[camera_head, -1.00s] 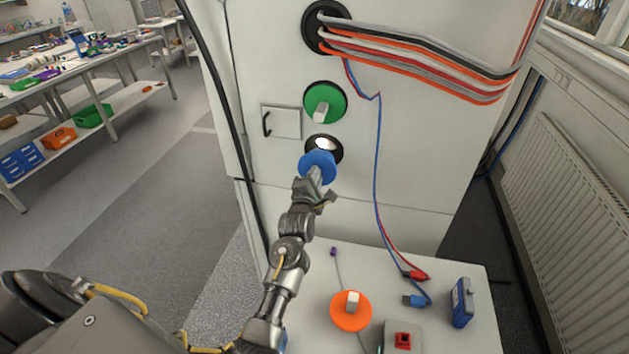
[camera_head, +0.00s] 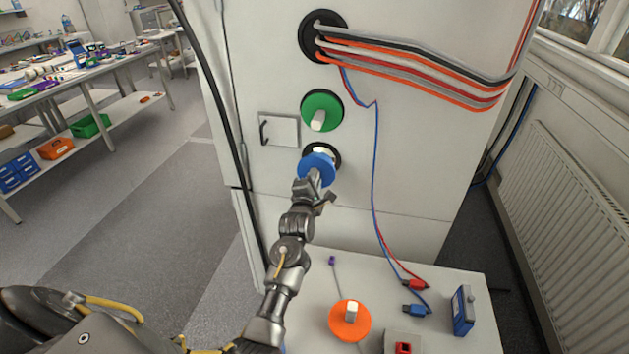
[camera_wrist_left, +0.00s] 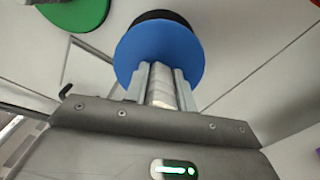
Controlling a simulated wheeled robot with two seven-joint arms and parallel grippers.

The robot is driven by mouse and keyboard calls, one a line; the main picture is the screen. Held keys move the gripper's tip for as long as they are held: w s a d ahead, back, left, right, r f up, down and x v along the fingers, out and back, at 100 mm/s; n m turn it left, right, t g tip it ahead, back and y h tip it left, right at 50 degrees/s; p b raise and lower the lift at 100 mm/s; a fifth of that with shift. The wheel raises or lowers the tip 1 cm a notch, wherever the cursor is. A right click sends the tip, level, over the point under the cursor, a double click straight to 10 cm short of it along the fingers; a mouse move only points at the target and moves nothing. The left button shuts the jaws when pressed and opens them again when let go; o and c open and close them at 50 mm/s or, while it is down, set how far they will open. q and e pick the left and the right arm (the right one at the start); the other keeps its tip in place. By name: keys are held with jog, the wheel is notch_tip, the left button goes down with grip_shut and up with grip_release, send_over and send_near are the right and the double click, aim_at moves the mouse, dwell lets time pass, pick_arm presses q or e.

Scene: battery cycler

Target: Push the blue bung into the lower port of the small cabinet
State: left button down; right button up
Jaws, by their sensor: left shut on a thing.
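The blue bung (camera_head: 316,166) is a round disc with a pale grip tab. My left gripper (camera_head: 313,182) is shut on that tab. In the head view the bung is in front of the lower port (camera_head: 334,151) of the cabinet (camera_head: 275,195) and covers most of it. The port's dark rim and a bright patch show above the disc. The left wrist view also shows the blue disc (camera_wrist_left: 158,52), with the dark port rim behind its top edge. How far the bung is in the port is hidden. My right gripper is not in view.
A green bung (camera_head: 321,110) fills the port above. Cables (camera_head: 410,62) come from the top port, and thin blue and red leads hang at the right. A low table (camera_head: 455,325) below carries an orange bung (camera_head: 350,320) and a blue box (camera_head: 463,311).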

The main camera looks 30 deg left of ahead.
pick_arm(q)
jog(key=shift+b+x, duration=0.9)
jog(key=shift+x, duration=0.95)
dwell(2.9)
jog(key=shift+b+x, duration=1.15)
jog(key=shift+x, duration=0.45)
dwell(0.8)
grip_release()
jog(key=shift+s, duration=0.1)
dwell(0.4)
